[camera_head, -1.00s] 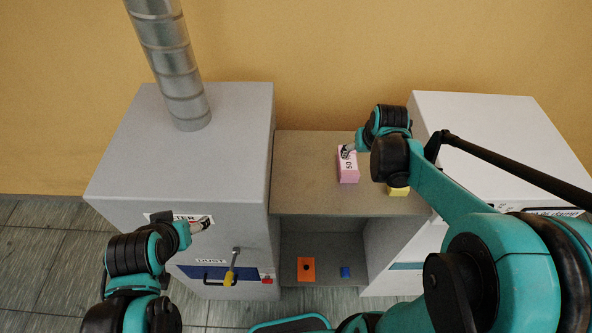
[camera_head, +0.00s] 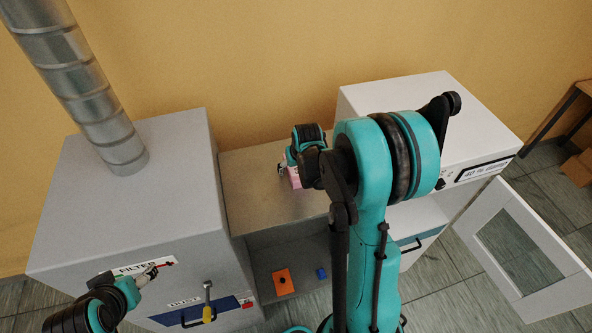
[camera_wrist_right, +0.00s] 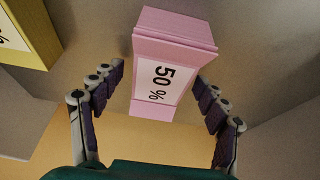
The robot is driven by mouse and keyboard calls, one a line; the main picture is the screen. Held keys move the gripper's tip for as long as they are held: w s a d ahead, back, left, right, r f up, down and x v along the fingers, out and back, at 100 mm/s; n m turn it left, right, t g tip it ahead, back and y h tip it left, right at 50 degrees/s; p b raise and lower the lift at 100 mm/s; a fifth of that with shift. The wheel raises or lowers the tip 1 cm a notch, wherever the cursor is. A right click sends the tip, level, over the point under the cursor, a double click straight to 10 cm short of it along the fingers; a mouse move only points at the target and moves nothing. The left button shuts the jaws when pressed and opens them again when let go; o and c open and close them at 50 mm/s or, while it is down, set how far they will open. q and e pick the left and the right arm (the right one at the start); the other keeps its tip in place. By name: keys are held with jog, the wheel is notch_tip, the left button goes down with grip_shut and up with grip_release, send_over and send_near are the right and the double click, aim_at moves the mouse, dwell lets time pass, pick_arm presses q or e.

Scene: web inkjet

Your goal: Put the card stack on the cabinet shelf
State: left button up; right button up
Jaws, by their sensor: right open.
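The pink card stack (camera_head: 295,179), labelled "50 %" in the right wrist view (camera_wrist_right: 165,80), stands on the grey bench top between the two cabinets. My right gripper (camera_head: 284,168) is at the stack and partly covers it in the head view. In the right wrist view its open fingers (camera_wrist_right: 159,76) lie on either side of the stack, with a gap at each side. The white cabinet (camera_head: 425,93) is at the right, its windowed door (camera_head: 525,250) open. My arm hides much of its inside and shelf. My left gripper (camera_head: 158,268) is by the filter cabinet; its jaws are unclear.
A yellow stack (camera_wrist_right: 30,35) is close to the pink one. The grey filter cabinet (camera_head: 130,190) with a metal duct (camera_head: 85,85) stands left. An orange block (camera_head: 283,281) and a blue block (camera_head: 321,273) are below the bench top. The open door juts out over the floor.

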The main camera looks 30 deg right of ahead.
jog(key=shift+s, duration=0.1)
jog(key=c, duration=1.3)
jog(key=shift+r, duration=0.15)
jog(key=shift+r, duration=0.5)
notch_tip(320, 180, up, 3)
jog(key=shift+f, duration=0.1)
jog(key=s+d+r, duration=0.1)
jog(key=d+r, duration=0.1)
jog(key=d, duration=0.1)
jog(key=s+d+r, duration=0.2)
jog(key=d, duration=0.2)
jog(key=s+d+r+b, duration=0.1)
jog(key=s+d+r, duration=0.1)
jog(key=d+r, duration=0.1)
jog(key=shift+s+d, duration=0.15)
jog(key=shift+d, duration=0.05)
